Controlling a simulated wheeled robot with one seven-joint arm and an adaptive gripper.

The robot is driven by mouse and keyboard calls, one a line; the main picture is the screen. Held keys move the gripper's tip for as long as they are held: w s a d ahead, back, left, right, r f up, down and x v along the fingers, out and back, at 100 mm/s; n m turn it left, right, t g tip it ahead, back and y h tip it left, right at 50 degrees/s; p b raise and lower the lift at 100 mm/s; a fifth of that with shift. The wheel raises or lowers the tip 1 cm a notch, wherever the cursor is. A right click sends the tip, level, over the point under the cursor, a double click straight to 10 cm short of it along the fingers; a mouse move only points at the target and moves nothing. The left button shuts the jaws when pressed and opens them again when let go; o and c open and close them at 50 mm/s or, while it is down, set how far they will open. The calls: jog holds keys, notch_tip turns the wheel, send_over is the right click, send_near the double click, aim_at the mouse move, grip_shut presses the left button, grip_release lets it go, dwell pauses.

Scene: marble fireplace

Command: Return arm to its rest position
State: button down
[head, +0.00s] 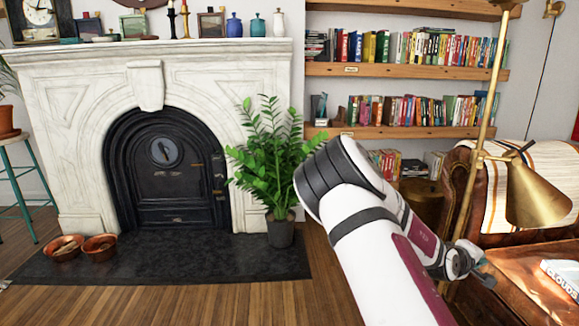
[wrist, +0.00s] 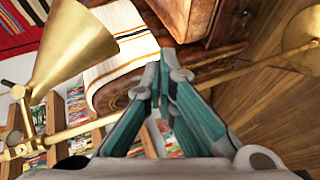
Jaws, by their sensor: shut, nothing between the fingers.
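My gripper (wrist: 160,88) is shut and empty in the wrist view, with its teal fingers together. In the head view my arm reaches from the bottom right, bends, and ends with my gripper (head: 484,277) at the right, close to the brass floor lamp and the brown leather trunk or table. The fingertips are small there and partly hidden by the wrist. In the wrist view the fingers point toward the leather chair with a striped cloth.
The brass lamp (head: 538,196) stands beside my gripper, its pole passing close to it. A leather chair (head: 460,190) and a brown table (head: 530,290) are at the right. A potted plant (head: 270,150) stands left of my arm. The wooden floor at the front left is clear.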

jog(key=s+a+f+m+g+y, duration=0.15)
jog(key=s+a+m+y, duration=0.25)
jog(key=a+y, duration=0.7)
jog(key=s+a+r+y, duration=0.1)
jog(key=s+a+r, duration=0.3)
jog(key=a, duration=0.5)
jog(key=s+a+r+y, duration=0.1)
jog(key=s+a+r, duration=0.4)
jog(key=a, duration=0.4)
jog(key=s+a+r+g+y, duration=0.1)
jog(key=s+a+r, duration=0.2)
jog(key=s, duration=0.3)
jog(key=s+a+r+g+y, duration=0.1)
jog(key=s+a+r+g, duration=0.1)
jog(key=s+a+r, duration=0.3)
jog(key=s+d+r+g+h, duration=0.1)
jog(key=s+h, duration=0.2)
jog(key=s, duration=1.4)
notch_tip(320, 180, up, 36)
jog(key=t+p, duration=0.4)
jog(key=p, duration=3)
jog(key=shift+w+d+f+n+y, duration=0.15)
jog(key=shift+n+y, duration=0.15)
jog(key=shift+n, duration=0.1)
